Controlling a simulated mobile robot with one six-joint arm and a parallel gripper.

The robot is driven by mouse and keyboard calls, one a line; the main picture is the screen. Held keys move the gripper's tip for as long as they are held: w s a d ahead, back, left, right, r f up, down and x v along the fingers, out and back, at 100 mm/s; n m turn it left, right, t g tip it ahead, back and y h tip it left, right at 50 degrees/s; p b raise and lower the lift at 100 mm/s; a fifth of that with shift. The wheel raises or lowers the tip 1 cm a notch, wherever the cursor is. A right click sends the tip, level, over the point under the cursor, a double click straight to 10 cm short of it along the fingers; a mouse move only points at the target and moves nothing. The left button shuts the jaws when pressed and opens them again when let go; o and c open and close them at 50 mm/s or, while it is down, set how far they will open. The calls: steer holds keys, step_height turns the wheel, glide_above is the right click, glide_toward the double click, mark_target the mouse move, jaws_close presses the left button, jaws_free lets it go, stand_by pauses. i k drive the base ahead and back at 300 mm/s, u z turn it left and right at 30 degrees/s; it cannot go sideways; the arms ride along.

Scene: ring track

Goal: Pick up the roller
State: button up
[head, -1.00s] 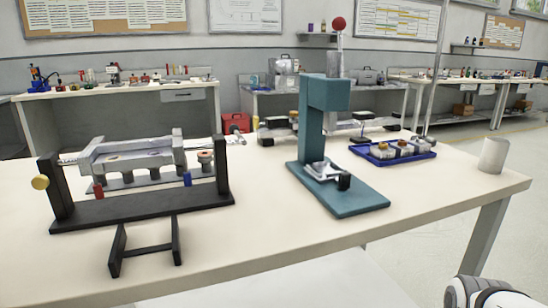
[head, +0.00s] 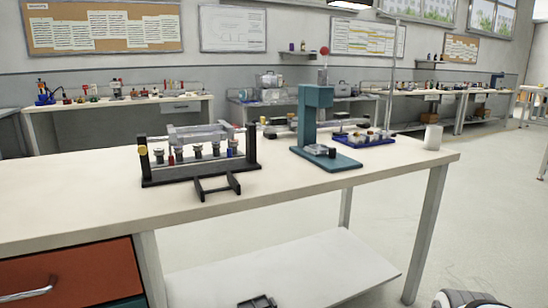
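I cannot tell for certain which piece is the roller. Several small dark and grey cylindrical pieces (head: 197,152) stand in a row at a black frame (head: 200,174) on the left half of the bench, below a pale grey bar (head: 195,131). Several more small pieces (head: 361,136) are in a blue tray (head: 345,141) at the right. A plain white cylinder (head: 433,137) stands upright near the bench's right end. All are small at this distance. My gripper is not in view; only a white rounded part of my arm shows at the bottom right.
A teal press (head: 310,120) stands mid-bench, between frame and tray. A low black stand (head: 217,187) sits before the frame. Below are a red drawer (head: 80,275), a white shelf (head: 330,270) and a dark object (head: 257,301), cut off. Open floor lies right.

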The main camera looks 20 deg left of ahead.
mark_target(216, 146)
steer(key=k, duration=0.55)
steer(key=u, duration=0.75)
steer(key=i, duration=1)
